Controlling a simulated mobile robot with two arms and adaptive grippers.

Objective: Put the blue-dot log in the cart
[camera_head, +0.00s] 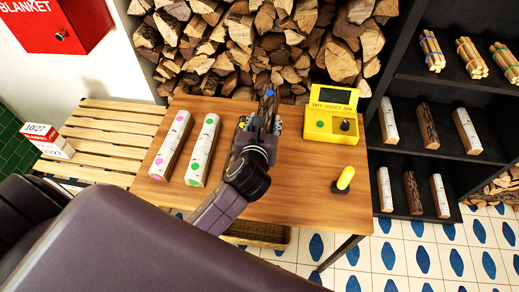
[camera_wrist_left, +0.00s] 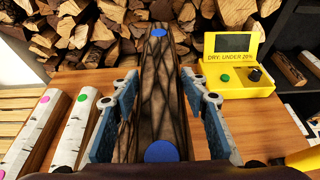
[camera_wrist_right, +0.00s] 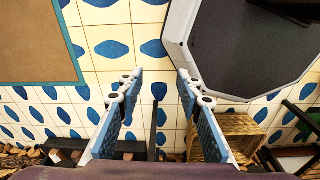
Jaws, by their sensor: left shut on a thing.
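The blue-dot log (camera_head: 267,102) has dark, cracked bark and blue dots. It is at the right of two pale logs over the wooden table (camera_head: 300,195). My left gripper (camera_head: 261,124) is shut on it. In the left wrist view the log (camera_wrist_left: 155,105) runs away from me between the two fingers, with a dot near and a dot far. I cannot tell whether it touches the table. My right gripper (camera_wrist_right: 158,82) is open and empty above the tiled floor, out of the head view. I cannot make out a cart for certain.
A pink-dot log (camera_head: 171,145) and a green-dot log (camera_head: 203,150) lie left of my gripper. A yellow meter (camera_head: 331,117) and its yellow-handled probe (camera_head: 344,180) stand to the right. A dark shelf (camera_head: 445,100) holds logs and bundles. Stacked firewood (camera_head: 230,40) fills the back.

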